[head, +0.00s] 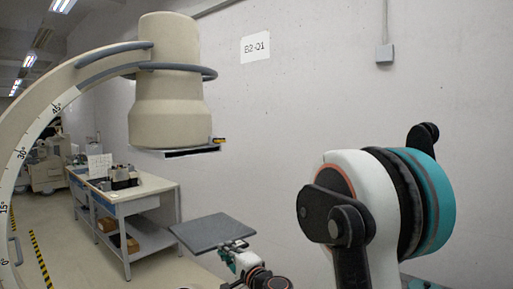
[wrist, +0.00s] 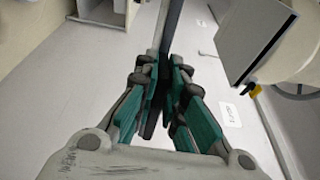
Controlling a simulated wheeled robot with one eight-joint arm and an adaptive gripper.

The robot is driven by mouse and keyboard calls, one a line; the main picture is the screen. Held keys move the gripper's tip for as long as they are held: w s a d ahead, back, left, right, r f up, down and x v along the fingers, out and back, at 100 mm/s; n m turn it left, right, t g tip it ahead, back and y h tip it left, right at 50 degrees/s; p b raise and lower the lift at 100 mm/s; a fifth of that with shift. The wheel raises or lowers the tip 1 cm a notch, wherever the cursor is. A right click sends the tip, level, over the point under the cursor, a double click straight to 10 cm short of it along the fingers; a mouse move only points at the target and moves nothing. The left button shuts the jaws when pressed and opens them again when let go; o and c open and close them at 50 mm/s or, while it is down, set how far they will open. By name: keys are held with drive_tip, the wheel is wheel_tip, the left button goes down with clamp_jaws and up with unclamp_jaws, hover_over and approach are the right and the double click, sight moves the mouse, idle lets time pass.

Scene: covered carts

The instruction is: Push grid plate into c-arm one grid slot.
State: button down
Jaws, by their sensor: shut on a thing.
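The grid plate (head: 205,231) is a flat grey square, held roughly level in the head view. My gripper (head: 234,246) is shut on its near edge. In the wrist view the grid plate (wrist: 170,22) shows edge-on, as a thin grey strip between the fingers of my gripper (wrist: 158,92). The c-arm (head: 168,85) is beige, with a curved arm marked in degrees. Its grid slot (head: 190,154) is a dark opening under the housing, with a yellow tab at its right. The plate is below the slot and apart from it. The slot (wrist: 255,42) also shows at upper right in the wrist view.
A workbench (head: 150,193) with equipment and a lower shelf stands behind the plate at left. A grey wall (head: 300,110) with a sign (head: 255,47) runs along the back and right. The air between plate and housing looks clear.

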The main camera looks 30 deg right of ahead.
drive_tip(key=s+d+r+n+y+p, duration=0.1)
drive_tip(key=s+d+r+p, duration=0.15)
drive_tip(key=r+p, duration=0.5)
drive_tip(key=s+d+r+y+p, duration=0.15)
drive_tip(key=s+r+p, duration=0.25)
drive_tip(key=r, duration=0.7)
drive_tip(key=s+d+r+n+y+p, duration=0.1)
drive_tip(key=s+d+r+p, duration=0.2)
drive_tip(key=r+p, duration=0.5)
drive_tip(key=shift+g, duration=0.3)
drive_tip(key=w, duration=0.1)
drive_tip(key=w+a+r+b, duration=0.1)
drive_tip(key=w, duration=0.1)
drive_tip(key=w+b, duration=0.1)
drive_tip(key=shift+w+a+r, duration=0.2)
drive_tip(key=shift+r, duration=0.05)
drive_tip(key=shift+b, duration=0.3)
drive_tip(key=shift+w+a, duration=0.2)
drive_tip(key=shift+w, duration=0.15)
drive_tip(key=shift+w+a+b, duration=0.1)
drive_tip(key=shift+b, duration=0.4)
drive_tip(key=b+x, duration=0.1)
drive_tip(key=x, duration=0.7)
drive_tip(key=shift+a, duration=0.2)
idle(2.2)
